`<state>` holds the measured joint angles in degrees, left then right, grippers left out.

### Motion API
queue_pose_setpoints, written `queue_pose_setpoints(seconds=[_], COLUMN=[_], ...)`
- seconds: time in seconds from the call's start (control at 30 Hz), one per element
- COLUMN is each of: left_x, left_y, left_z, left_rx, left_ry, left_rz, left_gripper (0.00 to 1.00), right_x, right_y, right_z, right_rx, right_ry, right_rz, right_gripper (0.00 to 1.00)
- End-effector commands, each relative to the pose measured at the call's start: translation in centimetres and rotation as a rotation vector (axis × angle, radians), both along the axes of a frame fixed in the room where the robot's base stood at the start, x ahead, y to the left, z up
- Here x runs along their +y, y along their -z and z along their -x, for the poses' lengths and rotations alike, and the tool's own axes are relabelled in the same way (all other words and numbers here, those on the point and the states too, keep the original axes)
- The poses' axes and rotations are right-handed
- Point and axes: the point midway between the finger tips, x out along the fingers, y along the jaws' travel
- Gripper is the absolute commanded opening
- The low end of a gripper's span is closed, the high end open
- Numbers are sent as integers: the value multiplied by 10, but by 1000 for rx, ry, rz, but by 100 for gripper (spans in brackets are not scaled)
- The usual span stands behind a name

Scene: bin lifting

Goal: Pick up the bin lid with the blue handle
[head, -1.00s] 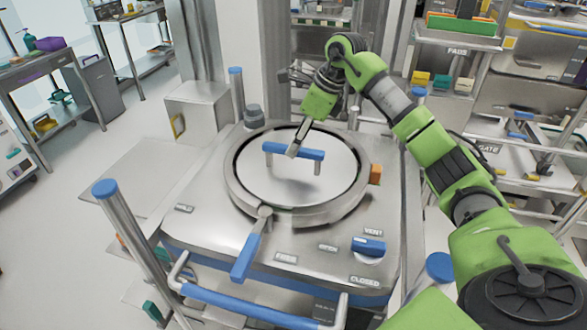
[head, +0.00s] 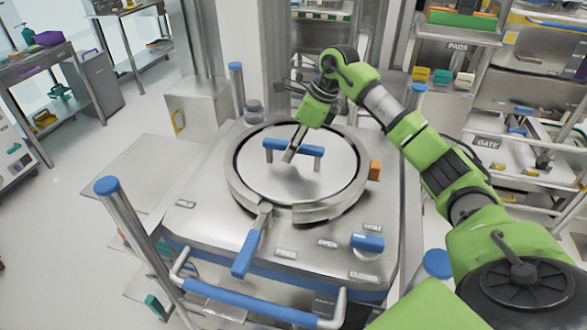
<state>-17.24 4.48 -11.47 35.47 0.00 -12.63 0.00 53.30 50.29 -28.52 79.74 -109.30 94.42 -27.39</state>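The round metal lid (head: 330,175) lies in a metal ring (head: 333,207) on top of the steel bin station. A blue bar handle (head: 310,151) on two posts stands across the lid. My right gripper (head: 292,152) reaches down from behind, with its narrow fingers at the middle of the blue handle. The fingers overlap the handle in the picture; whether they grip it cannot be told. The lid looks level inside the ring. My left gripper is not in view.
A blue-tipped lever (head: 246,254) sticks out from the ring's front. A blue knob (head: 367,242) sits at front right, and an orange block (head: 375,171) beside the ring. A blue front rail (head: 245,303) and posts border the station. Shelves stand behind at right.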

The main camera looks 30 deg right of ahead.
Motion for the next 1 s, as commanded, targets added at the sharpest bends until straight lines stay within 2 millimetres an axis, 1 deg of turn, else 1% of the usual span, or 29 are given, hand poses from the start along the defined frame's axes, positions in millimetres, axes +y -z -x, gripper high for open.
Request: queue_pose_setpoints(seconds=[0.23, 0.27, 0.3, 0.37, 0.4, 0.53, 0.57, 0.77, 0.9, 1.0], left_x=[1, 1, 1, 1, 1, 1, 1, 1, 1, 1], left_y=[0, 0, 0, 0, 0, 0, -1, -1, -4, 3], left_z=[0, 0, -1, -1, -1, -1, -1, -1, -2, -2], left_rx=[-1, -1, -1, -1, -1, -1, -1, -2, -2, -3], left_ry=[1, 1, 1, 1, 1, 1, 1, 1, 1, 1], left_rz=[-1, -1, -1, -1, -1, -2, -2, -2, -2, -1], left_gripper=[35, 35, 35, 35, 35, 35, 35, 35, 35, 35], right_x=[0, 0, 0, 0, 0, 0, 0, 0, 1, 0], right_y=[0, 0, 0, 0, 0, 0, -6, -6, -11, -15], right_z=[0, 0, 0, 0, 0, 0, -2, -2, -3, -3], right_rx=[-1, -1, -1, -1, -1, -1, -13, -13, -15, -16], right_ry=[0, 0, 0, 0, 0, 0, 0, 0, 0, 0], right_rz=[-1, -1, -1, -1, -1, -1, -3, -3, -4, -3], right_gripper=[36, 31, 21, 5, 0, 0, 0, 0, 0, 0])
